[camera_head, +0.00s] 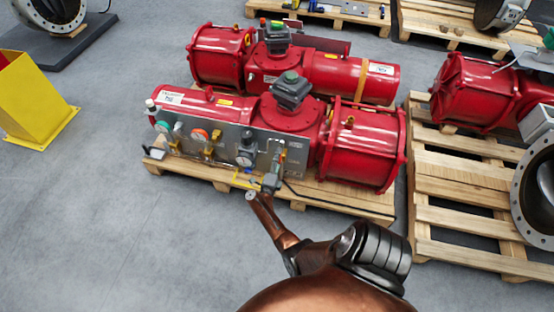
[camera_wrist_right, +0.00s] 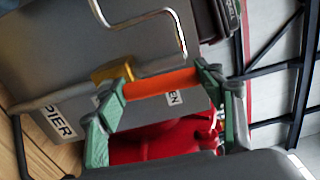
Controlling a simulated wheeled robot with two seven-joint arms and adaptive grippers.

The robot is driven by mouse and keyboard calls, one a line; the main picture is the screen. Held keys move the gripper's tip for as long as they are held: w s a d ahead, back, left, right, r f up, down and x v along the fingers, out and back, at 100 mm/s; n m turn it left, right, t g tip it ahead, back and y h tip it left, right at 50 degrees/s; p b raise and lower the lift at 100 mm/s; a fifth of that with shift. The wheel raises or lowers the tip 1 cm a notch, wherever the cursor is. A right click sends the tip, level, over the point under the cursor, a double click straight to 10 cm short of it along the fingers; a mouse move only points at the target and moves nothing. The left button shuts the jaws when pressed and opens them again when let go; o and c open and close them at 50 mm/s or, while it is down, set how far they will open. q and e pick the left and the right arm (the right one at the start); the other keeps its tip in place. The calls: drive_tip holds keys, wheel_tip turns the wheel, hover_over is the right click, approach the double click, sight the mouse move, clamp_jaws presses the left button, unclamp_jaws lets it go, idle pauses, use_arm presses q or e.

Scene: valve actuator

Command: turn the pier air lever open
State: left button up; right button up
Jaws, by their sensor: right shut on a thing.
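The pier air lever (camera_wrist_right: 160,83) shows in the right wrist view as an orange bar next to a yellow fitting (camera_wrist_right: 113,70), on a grey panel. A "PIER" label (camera_wrist_right: 56,122) and a partly covered label ending in "EN" (camera_wrist_right: 173,97) are close by. My right gripper (camera_wrist_right: 165,82) has its green fingers at both ends of the orange bar and is shut on it. In the head view, my right gripper (camera_head: 271,183) is at the lower right of the grey control panel (camera_head: 226,142); the lever is too small to make out there. My left gripper is out of view.
The panel is on a red actuator (camera_head: 362,145) on a wooden pallet (camera_head: 345,203). Gauges and a regulator (camera_head: 246,150) sit left of my gripper. A bent metal pipe (camera_wrist_right: 181,35) runs close to the lever. Another pallet (camera_head: 455,190) stands right.

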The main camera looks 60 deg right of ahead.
drive_tip(key=o, duration=1.7)
drive_tip(key=shift+a, duration=0.1)
drive_tip(key=v, duration=0.7)
drive_tip(key=shift+a, duration=0.15)
drive_tip(key=shift+w, duration=0.1)
